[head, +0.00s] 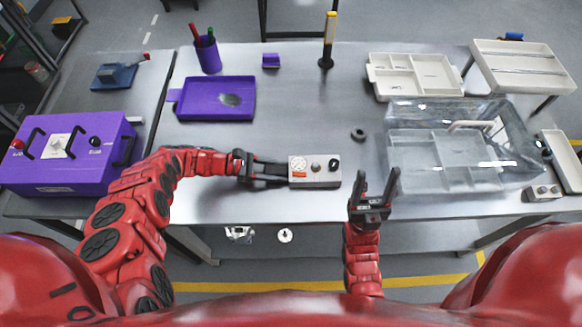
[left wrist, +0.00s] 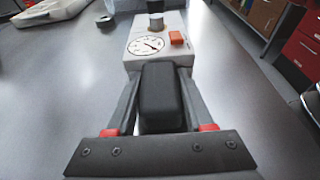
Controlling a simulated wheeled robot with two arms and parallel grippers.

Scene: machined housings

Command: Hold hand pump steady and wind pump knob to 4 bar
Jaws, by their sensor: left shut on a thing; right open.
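My left gripper (head: 286,172) is shut on the pump's black handle (left wrist: 161,98), from the pump's left side. My right gripper (head: 374,188) is open and empty, right of and nearer than the pump, fingers pointing away from me.
A clear bin (head: 460,185) stands to the right. A black ring (head: 358,134) lies behind the pump. A purple tray (head: 217,112) and pen cup (head: 207,55) are at the back left, a purple case (head: 70,175) at far left. Bare table surrounds the pump.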

